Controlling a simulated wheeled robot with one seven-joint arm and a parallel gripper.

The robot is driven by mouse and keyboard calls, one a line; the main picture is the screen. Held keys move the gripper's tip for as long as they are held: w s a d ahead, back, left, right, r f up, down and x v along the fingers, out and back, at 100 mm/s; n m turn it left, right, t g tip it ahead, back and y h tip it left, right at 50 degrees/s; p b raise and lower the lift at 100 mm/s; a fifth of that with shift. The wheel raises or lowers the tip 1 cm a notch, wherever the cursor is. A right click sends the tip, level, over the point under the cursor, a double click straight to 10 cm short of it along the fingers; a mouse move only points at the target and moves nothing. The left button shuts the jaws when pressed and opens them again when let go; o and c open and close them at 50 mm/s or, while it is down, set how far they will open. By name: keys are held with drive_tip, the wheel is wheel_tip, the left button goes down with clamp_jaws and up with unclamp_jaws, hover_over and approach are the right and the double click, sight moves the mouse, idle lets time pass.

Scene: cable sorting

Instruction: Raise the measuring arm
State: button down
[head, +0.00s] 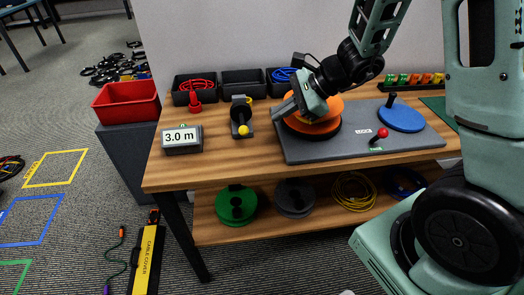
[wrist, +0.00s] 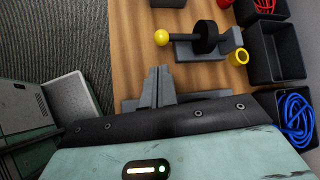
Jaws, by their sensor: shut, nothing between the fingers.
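The measuring device (head: 240,113) stands on the bench left of the grey board. It has a black wheel and a yellow ball at the end of its arm (head: 243,130). In the wrist view, the yellow ball (wrist: 161,37) sits on a dark rod left of the black wheel (wrist: 205,37), with a yellow ring (wrist: 238,58) beside the base. The arm appears low toward the bench's front. My gripper (head: 280,112) is shut and empty, right of the device and apart from it. Its closed fingers also show in the wrist view (wrist: 157,88).
A display reading 3.0 m (head: 182,139) stands left of the device. The grey board (head: 350,152) carries an orange drum (head: 318,115), a blue disc (head: 401,117) and a red knob (head: 382,132). Black bins (head: 243,85) line the back. A red bin (head: 126,101) stands left.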

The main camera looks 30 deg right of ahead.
sight(241, 116)
drive_tip(key=shift+d+f+m, duration=0.2)
drive_tip(key=shift+d+m, duration=0.1)
drive_tip(key=shift+d, duration=0.2)
drive_tip(key=x, duration=1)
drive_tip(key=shift+w+b, duration=0.25)
drive_tip(key=shift+b, duration=0.1)
